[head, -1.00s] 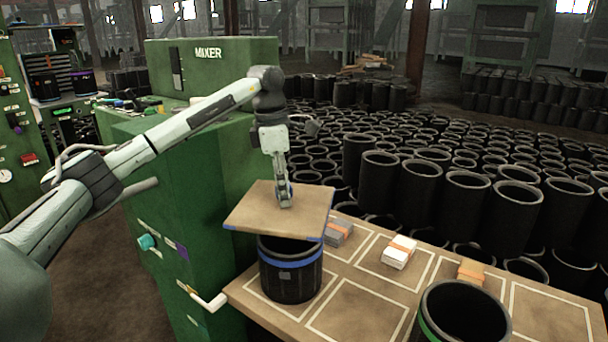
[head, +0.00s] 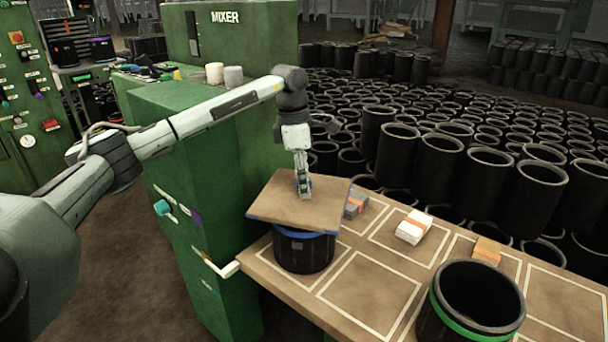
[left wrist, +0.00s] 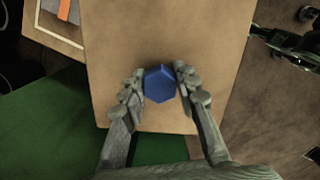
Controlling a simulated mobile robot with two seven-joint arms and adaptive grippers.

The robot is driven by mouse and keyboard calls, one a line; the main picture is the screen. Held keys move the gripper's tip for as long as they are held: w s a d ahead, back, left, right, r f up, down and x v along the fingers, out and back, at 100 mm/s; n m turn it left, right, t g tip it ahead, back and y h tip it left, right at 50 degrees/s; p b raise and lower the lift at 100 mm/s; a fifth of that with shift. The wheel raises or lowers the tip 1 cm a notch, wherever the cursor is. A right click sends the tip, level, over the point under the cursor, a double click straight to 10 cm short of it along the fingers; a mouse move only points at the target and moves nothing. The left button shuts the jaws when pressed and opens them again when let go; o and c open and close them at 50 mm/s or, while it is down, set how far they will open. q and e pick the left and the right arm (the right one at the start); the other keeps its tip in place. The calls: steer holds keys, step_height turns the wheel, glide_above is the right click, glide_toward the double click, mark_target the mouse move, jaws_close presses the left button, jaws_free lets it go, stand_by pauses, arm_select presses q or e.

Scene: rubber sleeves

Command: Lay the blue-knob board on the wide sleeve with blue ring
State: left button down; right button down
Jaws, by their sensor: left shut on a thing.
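The blue-knob board (head: 278,208), a flat brown square, lies over the top of the wide sleeve with blue ring (head: 303,256), a short black cylinder on the table. The blue ring shows just below the board's near edge; the sleeve's mouth is hidden. I cannot tell whether the board fully rests on the rim. My left gripper (head: 304,192) is above the board, shut on its blue knob. In the left wrist view, the fingers (left wrist: 159,76) stand on both sides of the blue hexagonal knob (left wrist: 159,86) of the board (left wrist: 165,35). My right gripper is out of view.
The table (head: 365,295) has white-outlined cells. A black sleeve with a green ring (head: 470,300) stands at the front right. Grey (head: 355,204), white (head: 413,227) and orange (head: 487,250) bundles lie along the back. The green mixer (head: 205,190) stands left; many black sleeves fill the background.

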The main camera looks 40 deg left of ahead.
arm_select(q)
steer(key=shift+f+b, duration=0.3)
steer(key=shift+f, duration=0.3)
stand_by(0.4)
steer(key=c, duration=1.1)
jaws_free()
steer(key=shift+o, duration=0.2)
